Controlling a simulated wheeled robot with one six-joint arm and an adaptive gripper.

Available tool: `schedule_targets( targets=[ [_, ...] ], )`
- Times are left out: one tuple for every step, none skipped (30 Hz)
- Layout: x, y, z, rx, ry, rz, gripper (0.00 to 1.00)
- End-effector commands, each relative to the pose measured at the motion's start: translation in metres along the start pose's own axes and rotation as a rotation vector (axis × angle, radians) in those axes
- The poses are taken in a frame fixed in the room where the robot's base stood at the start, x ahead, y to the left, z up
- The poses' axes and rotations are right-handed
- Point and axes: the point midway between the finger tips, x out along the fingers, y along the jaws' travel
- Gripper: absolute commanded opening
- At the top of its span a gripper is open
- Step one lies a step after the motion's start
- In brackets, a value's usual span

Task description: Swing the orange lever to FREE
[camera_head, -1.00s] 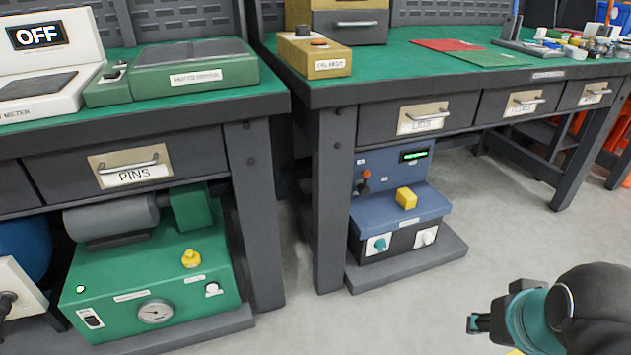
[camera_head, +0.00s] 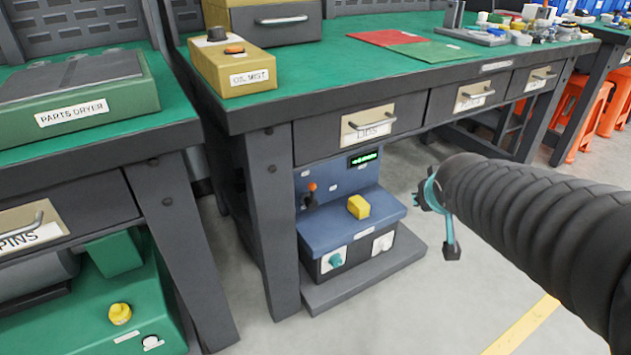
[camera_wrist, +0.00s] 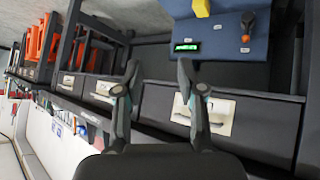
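The orange lever (camera_head: 312,187) stands on the upright back panel of a blue machine (camera_head: 328,180) under the right bench. In the wrist view, which is turned over, the lever (camera_wrist: 247,30) shows at the top right, on the blue panel beside a lit green display (camera_wrist: 186,47). My gripper (camera_head: 435,215) is right of the machine in the head view, well apart from the lever. In the wrist view my gripper's fingers (camera_wrist: 160,85) are spread with nothing between them. The FREE marking cannot be read.
A yellow block-like knob (camera_head: 358,207) sits on the machine's ledge, above a teal knob (camera_head: 334,261) and a white one. The bench's LIDS drawer (camera_head: 368,128) is above the machine. A bench leg (camera_head: 263,220) stands close on its left. The floor (camera_head: 440,290) to the right is open.

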Motion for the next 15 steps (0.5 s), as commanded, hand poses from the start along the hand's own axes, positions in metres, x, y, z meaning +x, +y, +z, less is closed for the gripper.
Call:
schedule_targets(
  targets=[
    [0.020, -0.002, -0.013, -0.024, 0.025, -0.007, 0.39],
    [0.030, -0.004, -0.021, -0.038, 0.046, -0.012, 0.39],
    [0.043, -0.007, -0.031, -0.057, 0.074, -0.021, 0.39],
    [0.053, -0.010, -0.038, -0.069, 0.094, -0.030, 0.39],
    [0.064, -0.013, -0.045, -0.083, 0.115, -0.041, 0.39],
    [0.077, -0.018, -0.053, -0.100, 0.141, -0.058, 0.39],
    [0.087, -0.022, -0.059, -0.114, 0.160, -0.073, 0.39],
    [0.097, -0.027, -0.064, -0.126, 0.179, -0.089, 0.39],
    [0.111, -0.034, -0.070, -0.142, 0.204, -0.112, 0.39],
    [0.121, -0.039, -0.074, -0.153, 0.221, -0.132, 0.39],
    [0.131, -0.045, -0.077, -0.166, 0.239, -0.153, 0.39],
    [0.144, -0.054, -0.081, -0.180, 0.261, -0.184, 0.39],
    [0.154, -0.061, -0.083, -0.191, 0.277, -0.208, 0.39],
    [0.163, -0.068, -0.084, -0.202, 0.292, -0.235, 0.39],
    [0.175, -0.078, -0.085, -0.214, 0.312, -0.272, 0.39]
  ],
)
